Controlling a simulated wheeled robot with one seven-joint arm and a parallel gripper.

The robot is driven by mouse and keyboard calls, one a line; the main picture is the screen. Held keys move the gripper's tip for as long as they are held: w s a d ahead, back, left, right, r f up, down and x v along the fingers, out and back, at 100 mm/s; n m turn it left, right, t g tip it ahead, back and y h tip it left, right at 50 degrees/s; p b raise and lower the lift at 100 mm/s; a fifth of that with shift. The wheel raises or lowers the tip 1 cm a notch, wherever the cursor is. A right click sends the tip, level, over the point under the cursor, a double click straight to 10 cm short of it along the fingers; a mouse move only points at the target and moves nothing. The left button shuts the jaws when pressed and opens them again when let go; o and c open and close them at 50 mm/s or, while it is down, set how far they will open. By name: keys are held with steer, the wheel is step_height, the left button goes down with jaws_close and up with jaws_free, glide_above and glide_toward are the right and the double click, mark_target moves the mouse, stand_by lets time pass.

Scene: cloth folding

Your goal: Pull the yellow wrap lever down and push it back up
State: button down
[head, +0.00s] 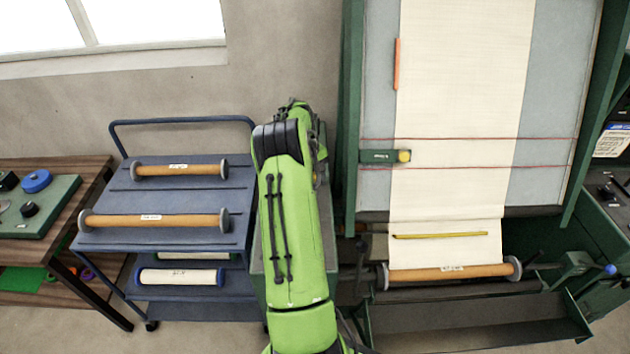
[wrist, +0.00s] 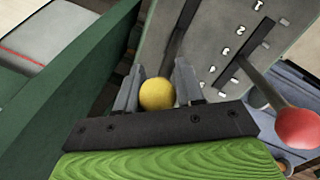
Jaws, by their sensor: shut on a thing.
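The yellow knob (wrist: 157,95) of the wrap lever sits between the two fingers of my gripper (wrist: 156,86) in the wrist view. The fingers are shut on it, one on each side. The lever's shaft below the knob is hidden, so its position along its travel cannot be told. A grey panel (wrist: 215,35) with a numbered slot stands just beyond the knob. In the head view my green arm covers the gripper and the lever.
A red-knobbed lever (wrist: 298,127) sticks out close to the right of my gripper. A dark green frame wall (wrist: 105,75) is close on the left. A blue cart (head: 185,225) with rolls stands left of my arm, and the green machine (head: 351,110) with cloth stands right.

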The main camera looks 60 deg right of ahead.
steer(key=c, duration=1)
jaws_free()
steer(key=shift+w+d, duration=0.1)
steer(key=shift+w, duration=0.1)
steer(key=shift+o, duration=1.1)
steer(key=shift+w+d+f, duration=0.1)
steer(key=shift+d+f, duration=0.05)
steer(key=shift+r, duration=0.4)
step_height(320, 180, up, 15)
steer(key=w+a+p, duration=0.1)
steer(key=w, duration=0.1)
steer(key=shift+w+a, duration=0.15)
steer(key=shift+w, duration=0.15)
steer(key=shift+f, duration=0.1)
